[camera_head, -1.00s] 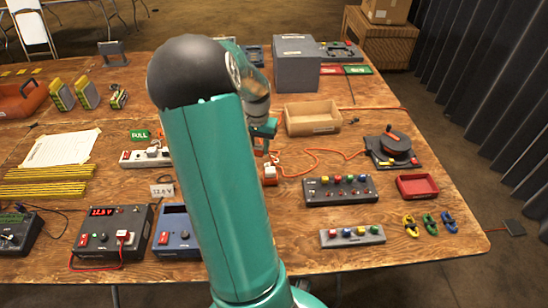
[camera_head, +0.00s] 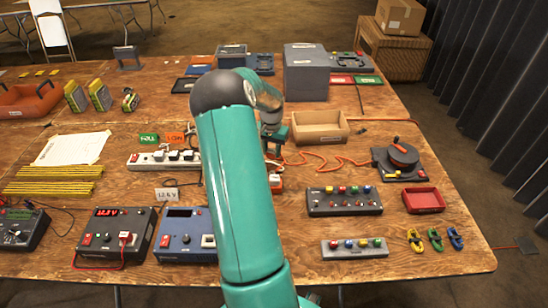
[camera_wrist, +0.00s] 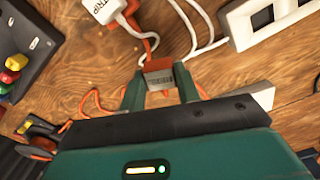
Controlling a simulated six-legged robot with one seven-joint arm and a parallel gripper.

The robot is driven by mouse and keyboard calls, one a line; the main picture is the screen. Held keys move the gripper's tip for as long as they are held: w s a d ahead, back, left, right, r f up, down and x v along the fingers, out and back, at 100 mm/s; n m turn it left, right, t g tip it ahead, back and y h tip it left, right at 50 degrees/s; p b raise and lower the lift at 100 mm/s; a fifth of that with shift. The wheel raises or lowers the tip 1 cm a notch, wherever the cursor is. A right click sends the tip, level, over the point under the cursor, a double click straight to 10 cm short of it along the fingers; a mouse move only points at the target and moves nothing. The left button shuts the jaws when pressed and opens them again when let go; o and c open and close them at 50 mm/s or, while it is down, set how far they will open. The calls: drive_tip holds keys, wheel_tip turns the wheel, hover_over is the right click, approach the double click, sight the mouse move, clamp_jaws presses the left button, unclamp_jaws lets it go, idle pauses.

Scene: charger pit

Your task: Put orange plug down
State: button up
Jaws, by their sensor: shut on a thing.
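My gripper (camera_wrist: 160,82) is shut on the orange plug (camera_wrist: 158,68), which shows between the two green fingers in the wrist view with a grey, darker-marked face. Orange cable curls on the wood beside and beyond the fingers. In the head view my gripper (camera_head: 274,138) is mostly behind my arm, over the middle of the table, just left of the open wooden tray (camera_head: 319,140). The plug is hardly visible there. I cannot tell whether it touches the table.
A white connector marked "STRIP" (camera_wrist: 106,9) lies near the plug. A white power strip (camera_head: 150,165) stands left of my arm. A button panel (camera_head: 342,209), a cable reel (camera_head: 397,158) and a red tray (camera_head: 423,208) stand right. Bare wood shows around the orange cable.

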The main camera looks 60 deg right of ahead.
drive_tip(key=d+f, duration=0.2)
drive_tip(key=f, duration=0.1)
drive_tip(key=shift+w+d, duration=0.2)
drive_tip(key=shift+d, duration=0.05)
drive_tip(key=shift+f, duration=1.55)
drive_tip(key=shift+f, duration=0.15)
drive_tip(key=o, duration=1)
wheel_tip(320, 180, up, 12)
drive_tip(key=shift+w+r, duration=0.1)
drive_tip(key=shift+r, duration=0.1)
